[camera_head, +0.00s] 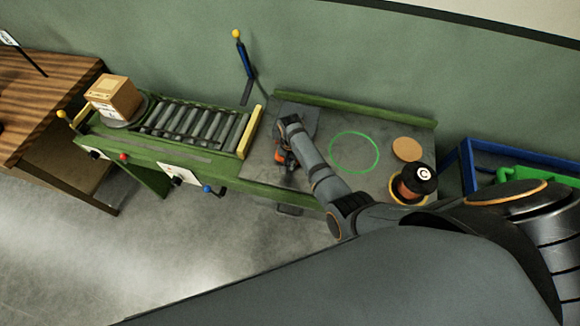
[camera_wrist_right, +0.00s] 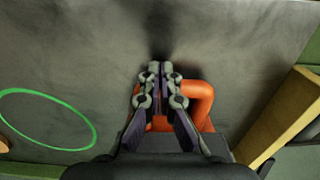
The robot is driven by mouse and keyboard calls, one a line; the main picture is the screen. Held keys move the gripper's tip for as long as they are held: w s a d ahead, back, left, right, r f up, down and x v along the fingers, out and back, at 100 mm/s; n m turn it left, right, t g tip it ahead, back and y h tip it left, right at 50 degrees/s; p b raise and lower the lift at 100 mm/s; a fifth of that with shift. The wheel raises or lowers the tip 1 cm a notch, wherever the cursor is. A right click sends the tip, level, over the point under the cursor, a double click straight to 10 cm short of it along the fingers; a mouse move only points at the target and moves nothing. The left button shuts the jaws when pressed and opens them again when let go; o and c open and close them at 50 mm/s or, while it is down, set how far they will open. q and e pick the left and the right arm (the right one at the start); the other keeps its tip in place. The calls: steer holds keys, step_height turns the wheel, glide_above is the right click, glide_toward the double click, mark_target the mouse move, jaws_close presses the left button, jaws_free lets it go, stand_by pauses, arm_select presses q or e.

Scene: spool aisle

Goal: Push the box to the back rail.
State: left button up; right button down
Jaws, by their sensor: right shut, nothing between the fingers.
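The cardboard box (camera_head: 115,98) stands on a round grey plate (camera_head: 128,122) at the left end of the roller conveyor. A green rail (camera_head: 350,108) runs along the back of the grey table (camera_head: 330,118). My right gripper (camera_head: 284,160) is over the left part of this table, far to the right of the box. In the right wrist view its fingers (camera_wrist_right: 160,68) are together and empty. An orange-red curved thing (camera_wrist_right: 198,100) shows just beneath and beside them; I cannot tell whether they touch it. My left gripper is not in view.
The rollers (camera_head: 193,122) end at a yellow bar (camera_head: 249,132) beside the table. A green ring (camera_head: 354,152), a tan disc (camera_head: 407,149) and a black-topped spool (camera_head: 418,180) are on the table's right. A blue-framed bin (camera_head: 468,165) stands further right. A wooden table (camera_head: 40,85) is at left.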

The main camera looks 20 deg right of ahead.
steer(key=w+d+b, duration=0.3)
steer(key=w+b, duration=0.1)
steer(key=w, duration=0.1)
steer(key=w+d+b, duration=0.2)
steer(key=w, duration=0.1)
steer(key=shift+d+f, duration=0.3)
steer(key=shift+f, duration=0.1)
steer(key=shift+w+r, duration=0.2)
steer(key=shift+d+r, duration=0.1)
steer(key=shift+r, duration=0.1)
